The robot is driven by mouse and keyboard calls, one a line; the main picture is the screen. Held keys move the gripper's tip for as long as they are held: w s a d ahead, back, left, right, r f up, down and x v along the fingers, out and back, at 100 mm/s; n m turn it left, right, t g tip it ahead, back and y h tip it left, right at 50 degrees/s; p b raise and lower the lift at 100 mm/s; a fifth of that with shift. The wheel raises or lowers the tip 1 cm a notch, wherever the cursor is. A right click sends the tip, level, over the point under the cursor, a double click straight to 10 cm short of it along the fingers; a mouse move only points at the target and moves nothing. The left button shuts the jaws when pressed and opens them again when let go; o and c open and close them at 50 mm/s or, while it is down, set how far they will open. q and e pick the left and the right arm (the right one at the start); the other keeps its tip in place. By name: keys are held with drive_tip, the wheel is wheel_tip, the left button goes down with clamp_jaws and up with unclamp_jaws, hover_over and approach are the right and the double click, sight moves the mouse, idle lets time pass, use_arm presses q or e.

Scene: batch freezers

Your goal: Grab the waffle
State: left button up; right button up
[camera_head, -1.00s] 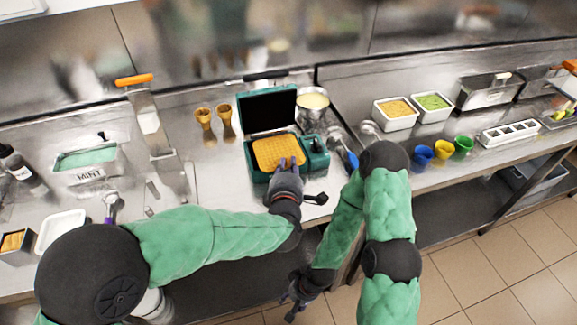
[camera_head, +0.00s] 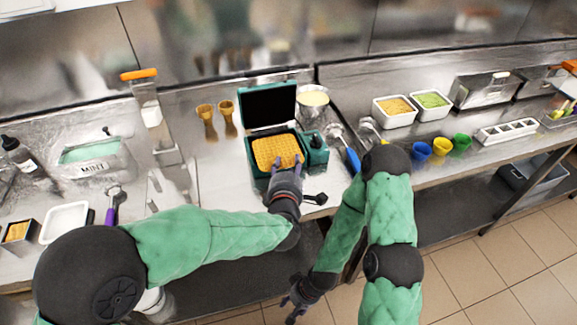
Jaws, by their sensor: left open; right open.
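The golden square waffle (camera_head: 276,149) lies in the open teal waffle iron (camera_head: 254,172), whose dark lid stands up behind it. My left gripper (camera_head: 286,165) is at the waffle's front right edge with its fingers open. The fingers overlap the edge in this view, and I cannot tell whether they touch it. My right gripper (camera_head: 293,300) is open and empty, low in front of the counter.
Two waffle cones (camera_head: 207,122) stand left of the iron. A metal pot (camera_head: 313,102) and a blue-handled scoop (camera_head: 352,160) are at its right. A mint tub (camera_head: 92,160) is at left.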

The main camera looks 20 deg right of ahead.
use_arm(q)
drive_tip(key=shift+s+r, duration=0.1)
drive_tip(key=v, duration=1.2)
